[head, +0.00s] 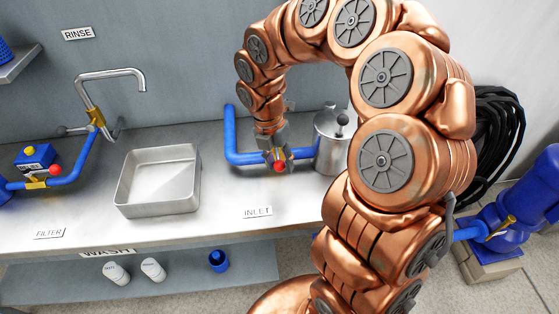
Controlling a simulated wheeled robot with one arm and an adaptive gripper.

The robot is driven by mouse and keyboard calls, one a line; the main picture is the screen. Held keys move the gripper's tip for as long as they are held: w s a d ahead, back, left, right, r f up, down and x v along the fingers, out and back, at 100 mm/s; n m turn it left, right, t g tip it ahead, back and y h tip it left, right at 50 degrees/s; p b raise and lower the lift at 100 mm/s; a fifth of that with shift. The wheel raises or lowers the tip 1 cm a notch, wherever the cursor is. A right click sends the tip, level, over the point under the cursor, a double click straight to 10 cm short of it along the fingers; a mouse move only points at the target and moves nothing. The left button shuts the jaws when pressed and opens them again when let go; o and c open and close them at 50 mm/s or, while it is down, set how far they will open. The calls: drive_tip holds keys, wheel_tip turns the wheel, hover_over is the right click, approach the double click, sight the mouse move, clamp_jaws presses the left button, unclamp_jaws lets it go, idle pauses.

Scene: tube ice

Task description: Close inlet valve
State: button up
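The inlet valve sits on the blue inlet pipe (240,158) at the back of the counter, behind the INLET label (257,212). Its red handle knob (279,167) shows just below my gripper (275,158). My gripper points down over the valve, with its dark fingers around or right beside the knob. A little yellow shows between the fingers. Most of the valve body is hidden by my gripper, and I cannot tell whether the fingers touch the handle or how far they are closed.
A metal tray (128,200) stands left of the inlet pipe. A steel canister (330,150) stands close on the right of my gripper. A tap (97,115) and another blue pipe with a red-knobbed valve (38,183) are at the left. The counter front is clear.

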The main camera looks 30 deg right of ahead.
drive_tip(key=shift+o, duration=0.9)
wheel_tip(320, 180, up, 12)
drive_tip(key=w+a, duration=0.1)
drive_tip(key=w, duration=0.1)
drive_tip(key=shift+a+f, duration=0.15)
drive_tip(key=shift+a, duration=0.1)
drive_tip(key=shift+s, duration=0.1)
idle(0.9)
